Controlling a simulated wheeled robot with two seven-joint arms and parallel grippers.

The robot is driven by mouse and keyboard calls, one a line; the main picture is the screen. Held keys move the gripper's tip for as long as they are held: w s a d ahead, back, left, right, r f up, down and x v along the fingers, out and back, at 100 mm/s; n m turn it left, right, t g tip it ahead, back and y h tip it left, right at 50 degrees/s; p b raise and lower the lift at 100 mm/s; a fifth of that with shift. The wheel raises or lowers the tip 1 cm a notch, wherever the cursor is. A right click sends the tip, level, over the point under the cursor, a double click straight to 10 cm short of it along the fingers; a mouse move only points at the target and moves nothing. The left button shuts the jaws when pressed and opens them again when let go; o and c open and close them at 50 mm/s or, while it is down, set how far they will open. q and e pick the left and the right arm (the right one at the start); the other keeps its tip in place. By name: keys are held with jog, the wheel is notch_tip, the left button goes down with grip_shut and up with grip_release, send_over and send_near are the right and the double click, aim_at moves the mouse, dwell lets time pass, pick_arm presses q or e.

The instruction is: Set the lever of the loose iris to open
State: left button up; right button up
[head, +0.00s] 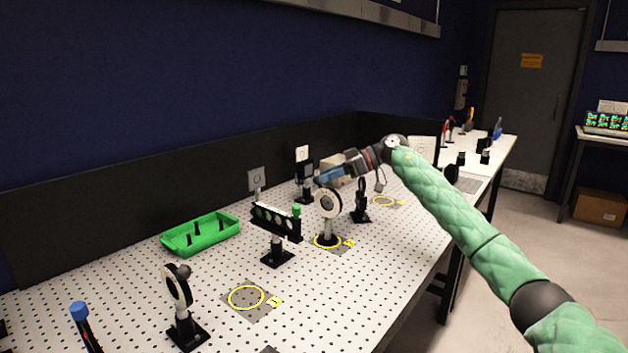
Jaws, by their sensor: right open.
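A round iris (328,204) with a pale face stands upright on a post inside a yellow ring marked on the perforated table. A second round dark-rimmed mount (177,288) stands upright on a black base at the front left, beside an empty yellow ring. I cannot tell from this view which one is the loose iris, nor read a lever position. My right gripper (320,181) is open, at the top of the iris in the ring; its fingertips are small, and I cannot tell whether they touch it. My left gripper is out of view.
A green tray (201,234) with black posts lies at the back left. A black holder with a row of lenses (276,221) stands left of my right gripper. An empty yellow ring (246,297) lies in front. A blue-capped tool (80,312) stands at the near left.

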aim_at(318, 184)
jog(key=shift+x, duration=1.9)
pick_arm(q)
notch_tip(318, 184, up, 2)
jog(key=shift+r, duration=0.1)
pick_arm(e)
jog(key=shift+f, duration=0.1)
grip_shut()
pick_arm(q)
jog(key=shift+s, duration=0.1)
pick_arm(e)
jog(key=shift+d, duration=0.1)
